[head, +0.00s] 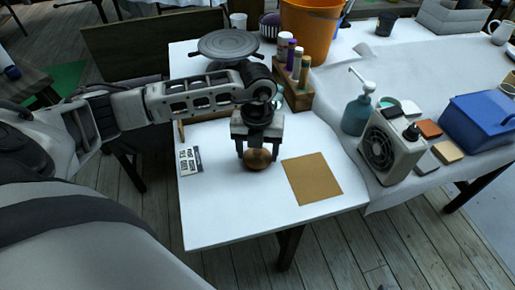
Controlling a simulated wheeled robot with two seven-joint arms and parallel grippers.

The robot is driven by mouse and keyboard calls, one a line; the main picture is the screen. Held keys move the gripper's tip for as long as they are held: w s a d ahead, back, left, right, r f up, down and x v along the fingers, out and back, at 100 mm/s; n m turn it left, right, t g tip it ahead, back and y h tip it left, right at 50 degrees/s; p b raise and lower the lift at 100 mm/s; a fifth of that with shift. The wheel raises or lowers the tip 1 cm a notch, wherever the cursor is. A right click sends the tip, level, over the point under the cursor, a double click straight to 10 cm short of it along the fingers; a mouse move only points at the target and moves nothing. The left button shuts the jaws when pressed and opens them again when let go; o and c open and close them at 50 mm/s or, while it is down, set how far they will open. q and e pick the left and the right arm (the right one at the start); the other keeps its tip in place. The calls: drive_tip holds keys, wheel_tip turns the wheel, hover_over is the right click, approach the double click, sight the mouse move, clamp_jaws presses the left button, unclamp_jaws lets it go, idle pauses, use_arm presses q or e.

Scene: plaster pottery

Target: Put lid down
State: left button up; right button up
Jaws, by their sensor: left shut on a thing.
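My left gripper (257,155) reaches in from the left and points down over the white table. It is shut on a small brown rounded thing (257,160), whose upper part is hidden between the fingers. I cannot tell for sure whether this is the lid, or whether it touches the table. A large grey round lid-like disc (228,43) with a raised middle is at the back of the table, behind my left arm. My right gripper is not in view.
A tan square sheet (313,179) lies right of the gripper, and a printed card (188,160) lies left. A teal pump bottle (357,114), a fan-like device (391,146) and a blue box (480,121) stand right. The front of the white table (218,220) is clear.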

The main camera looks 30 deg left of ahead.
sight(257, 151)
use_arm(q)
drive_tip(key=shift+f, duration=0.2)
drive_tip(key=o, duration=1)
drive_tip(key=shift+r, duration=0.25)
wheel_tip(257, 151, up, 12)
